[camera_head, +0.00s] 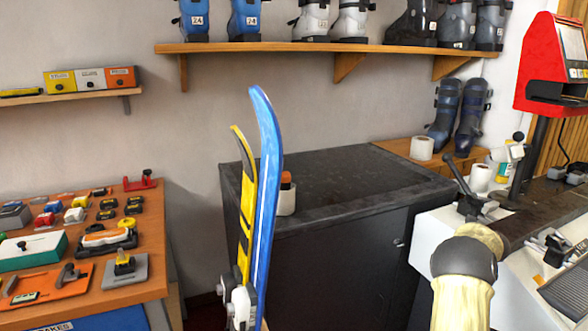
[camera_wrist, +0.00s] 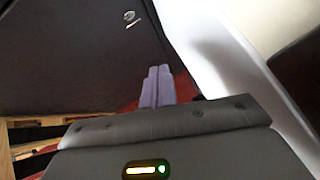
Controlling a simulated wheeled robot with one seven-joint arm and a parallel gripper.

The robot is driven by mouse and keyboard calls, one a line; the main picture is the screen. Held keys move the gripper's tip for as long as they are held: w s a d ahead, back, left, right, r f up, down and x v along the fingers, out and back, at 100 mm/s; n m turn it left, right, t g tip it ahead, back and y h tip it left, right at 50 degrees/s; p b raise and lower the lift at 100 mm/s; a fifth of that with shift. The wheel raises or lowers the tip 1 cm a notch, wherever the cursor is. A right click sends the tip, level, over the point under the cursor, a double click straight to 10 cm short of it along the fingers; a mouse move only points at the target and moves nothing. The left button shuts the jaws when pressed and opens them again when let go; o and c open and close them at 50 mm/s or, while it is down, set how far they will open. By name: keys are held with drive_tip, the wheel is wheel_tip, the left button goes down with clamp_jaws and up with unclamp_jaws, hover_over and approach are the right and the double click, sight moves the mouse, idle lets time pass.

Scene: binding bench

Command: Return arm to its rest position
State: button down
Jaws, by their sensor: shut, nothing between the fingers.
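My gripper shows in the wrist view, with its two greyish-purple fingers (camera_wrist: 157,86) close together and nothing between them. The fingers point towards the lower part of a dark cabinet, which fills much of that view. In the head view my arm shows at the bottom right, in front of the white machine; my fingers are not visible there.
A dark cabinet (camera_head: 345,180) stands in the middle, with a blue ski (camera_head: 268,190) and a yellow ski (camera_head: 246,200) upright before it. A wooden table (camera_head: 150,245) with bindings is at left. A white machine (camera_head: 425,240) and red terminal (camera_head: 545,65) are at right.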

drive_tip(key=s+a+r+m+t+h, duration=0.15)
drive_tip(key=a+r+m, duration=0.25)
drive_tip(key=a+m, duration=0.4)
drive_tip(key=s+a+r+m+h, duration=0.25)
drive_tip(key=a+r+m, duration=0.2)
drive_tip(key=m, duration=0.65)
drive_tip(key=s+a+f+m+g+y, duration=0.1)
drive_tip(key=s+a+f+m+g, duration=0.3)
drive_tip(key=s+a, duration=0.5)
drive_tip(key=s+a+f+m+g+y, duration=0.1)
drive_tip(key=s+a+m+g, duration=0.1)
drive_tip(key=s+a+m, duration=0.8)
drive_tip(key=s+a+f+m+g+y, duration=0.1)
drive_tip(key=s+a+f+m+g, duration=0.15)
drive_tip(key=s+a, duration=0.65)
drive_tip(key=w+d+p+v, duration=0.1)
drive_tip(key=d+p+v, duration=0.1)
drive_tip(key=p+v, duration=1)
drive_tip(key=w+d+r+p+v, duration=0.1)
drive_tip(key=w+d+p+v, duration=0.1)
drive_tip(key=p+v, duration=1)
drive_tip(key=shift+r+p, duration=0.35)
drive_tip(key=shift+p, duration=0.25)
drive_tip(key=shift+w+a, duration=0.1)
